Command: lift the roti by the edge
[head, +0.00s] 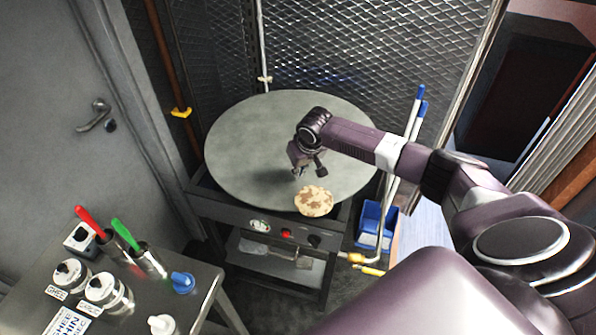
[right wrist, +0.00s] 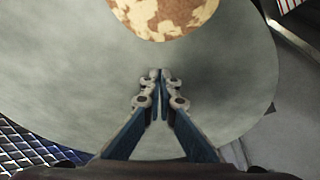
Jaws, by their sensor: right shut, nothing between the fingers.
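The roti (head: 314,201) is a round, brown-spotted flatbread lying flat on the round grey griddle (head: 250,140), near its front edge. In the right wrist view the roti (right wrist: 160,14) shows at the top, partly cut off by the frame. My right gripper (head: 297,176) is over the griddle, just behind and left of the roti. In the right wrist view the right gripper's fingertips (right wrist: 160,76) are shut together with nothing between them, apart from the roti's edge. How high the tips are above the griddle I cannot tell. My left gripper is not in view.
A steel table (head: 205,290) at the lower left holds several jars and cups with red- and green-handled tools. A blue bin (head: 374,225) and blue-tipped poles (head: 413,115) stand right of the griddle. Wire mesh (head: 340,45) is behind it. The griddle's left half is clear.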

